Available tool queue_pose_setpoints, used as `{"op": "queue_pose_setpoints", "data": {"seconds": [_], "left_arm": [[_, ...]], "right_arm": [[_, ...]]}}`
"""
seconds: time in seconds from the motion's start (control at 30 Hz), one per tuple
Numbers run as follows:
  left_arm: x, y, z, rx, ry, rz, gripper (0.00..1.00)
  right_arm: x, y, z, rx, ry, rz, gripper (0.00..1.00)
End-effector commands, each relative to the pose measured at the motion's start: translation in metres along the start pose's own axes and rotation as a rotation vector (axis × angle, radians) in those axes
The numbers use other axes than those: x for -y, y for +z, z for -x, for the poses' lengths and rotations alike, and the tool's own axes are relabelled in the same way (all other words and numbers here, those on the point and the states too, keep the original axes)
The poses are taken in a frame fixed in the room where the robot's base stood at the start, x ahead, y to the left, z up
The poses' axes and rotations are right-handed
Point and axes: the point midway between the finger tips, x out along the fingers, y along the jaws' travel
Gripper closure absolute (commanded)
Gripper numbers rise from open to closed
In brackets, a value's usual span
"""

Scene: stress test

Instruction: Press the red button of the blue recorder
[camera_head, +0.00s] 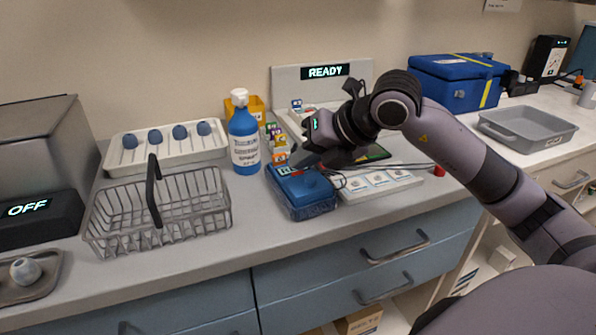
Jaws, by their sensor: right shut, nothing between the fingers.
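The blue recorder (305,205) lies on the counter near its front edge, in the middle of the head view. A small red patch shows at its back edge by the fingers; I cannot tell whether it is the red button. My right gripper (298,160) comes in from the right with its fingers shut and empty. Its tips are over the back part of the recorder and partly hide it. I cannot tell whether they touch it. My left gripper is not in view.
A blue bottle (244,140) stands close behind and left of the recorder. A wire basket (190,207) is to the left, and a white panel (385,188) with cables is to the right. A grey tray (540,134) and a blue case (450,85) are further right.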

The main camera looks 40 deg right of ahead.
Motion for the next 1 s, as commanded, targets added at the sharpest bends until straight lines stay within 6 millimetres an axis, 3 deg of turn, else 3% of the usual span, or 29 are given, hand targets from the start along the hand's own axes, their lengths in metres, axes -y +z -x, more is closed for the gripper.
{"op": "queue_pose_setpoints", "data": {"seconds": [0.47, 1.0], "left_arm": [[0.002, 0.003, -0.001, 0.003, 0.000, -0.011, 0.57], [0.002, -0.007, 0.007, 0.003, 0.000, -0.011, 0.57]], "right_arm": [[0.001, -0.002, -0.002, -0.002, -0.001, 0.000, 1.00], [-0.007, 0.007, 0.010, -0.002, -0.002, 0.000, 1.00]]}}
